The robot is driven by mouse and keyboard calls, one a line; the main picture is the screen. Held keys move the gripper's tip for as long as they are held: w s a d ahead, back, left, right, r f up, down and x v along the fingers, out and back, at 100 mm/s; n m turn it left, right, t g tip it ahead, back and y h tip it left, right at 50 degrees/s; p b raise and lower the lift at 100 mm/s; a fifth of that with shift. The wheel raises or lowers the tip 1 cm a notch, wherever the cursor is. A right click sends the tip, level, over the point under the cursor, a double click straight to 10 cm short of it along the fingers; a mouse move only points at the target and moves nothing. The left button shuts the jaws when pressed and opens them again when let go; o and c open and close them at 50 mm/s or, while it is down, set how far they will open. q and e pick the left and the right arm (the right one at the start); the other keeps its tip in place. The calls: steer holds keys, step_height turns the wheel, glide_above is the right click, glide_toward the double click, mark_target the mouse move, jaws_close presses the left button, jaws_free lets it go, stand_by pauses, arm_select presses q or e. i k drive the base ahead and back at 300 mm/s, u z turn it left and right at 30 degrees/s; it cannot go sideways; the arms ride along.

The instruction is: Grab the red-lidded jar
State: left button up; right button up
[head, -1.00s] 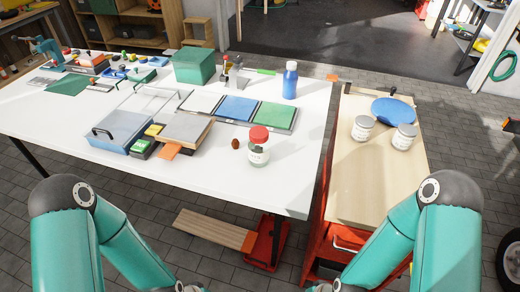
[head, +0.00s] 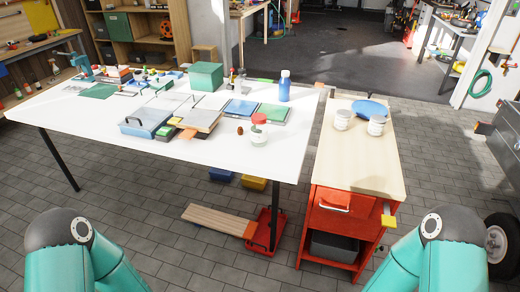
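The red-lidded jar (head: 259,130) is a clear jar with a white label, standing upright near the front right of the white table (head: 80,125). Nothing touches it. My two arms show only as teal links at the bottom left and bottom right of the head view. Both of my grippers are outside the picture, so their state does not show. The jar is well ahead of my arms.
A small brown object (head: 240,130) lies just left of the jar. A blue bottle (head: 284,87) stands behind it. A red cart (head: 340,225) with two white-lidded jars and a blue disc stands right of the table.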

mark_target(258, 133)
steer(key=u, duration=0.5)
steer(key=i, duration=1.4)
